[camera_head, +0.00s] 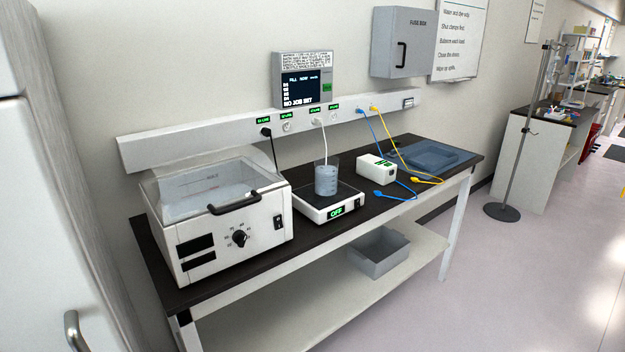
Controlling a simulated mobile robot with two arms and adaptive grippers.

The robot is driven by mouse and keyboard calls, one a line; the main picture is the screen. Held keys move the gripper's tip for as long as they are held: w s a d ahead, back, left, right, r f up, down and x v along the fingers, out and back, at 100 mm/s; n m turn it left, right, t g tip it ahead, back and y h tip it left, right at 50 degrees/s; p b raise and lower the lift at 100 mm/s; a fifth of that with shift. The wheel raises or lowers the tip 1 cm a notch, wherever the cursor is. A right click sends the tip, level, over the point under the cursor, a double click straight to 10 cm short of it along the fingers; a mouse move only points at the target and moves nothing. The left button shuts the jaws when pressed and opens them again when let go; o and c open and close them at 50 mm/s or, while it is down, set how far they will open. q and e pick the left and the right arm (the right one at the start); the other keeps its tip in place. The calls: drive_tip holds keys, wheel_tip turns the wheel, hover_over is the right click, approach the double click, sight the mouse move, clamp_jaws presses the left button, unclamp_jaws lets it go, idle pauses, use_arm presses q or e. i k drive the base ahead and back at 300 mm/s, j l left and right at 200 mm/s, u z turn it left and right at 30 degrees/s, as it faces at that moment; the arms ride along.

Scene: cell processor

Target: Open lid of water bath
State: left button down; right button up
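The water bath (218,240) is a white box on the left end of the dark bench top. It has a dial and black panels on its front. Its clear lid (205,180) appears to lie down over the basin, and pale blue water or an inner basin shows through it. A black bar handle (234,203) runs along the lid's front edge. Neither of my grippers is in view, and nothing touches the lid or handle.
Right of the bath, a scale (330,205) holds a beaker (326,180). A white box (376,170), cables and a blue tray (432,156) are further right. A tall white cabinet (45,200) stands close on the left. Floor in front of the bench is clear.

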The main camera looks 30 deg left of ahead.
sight(150, 184)
drive_tip(key=u, duration=1.3)
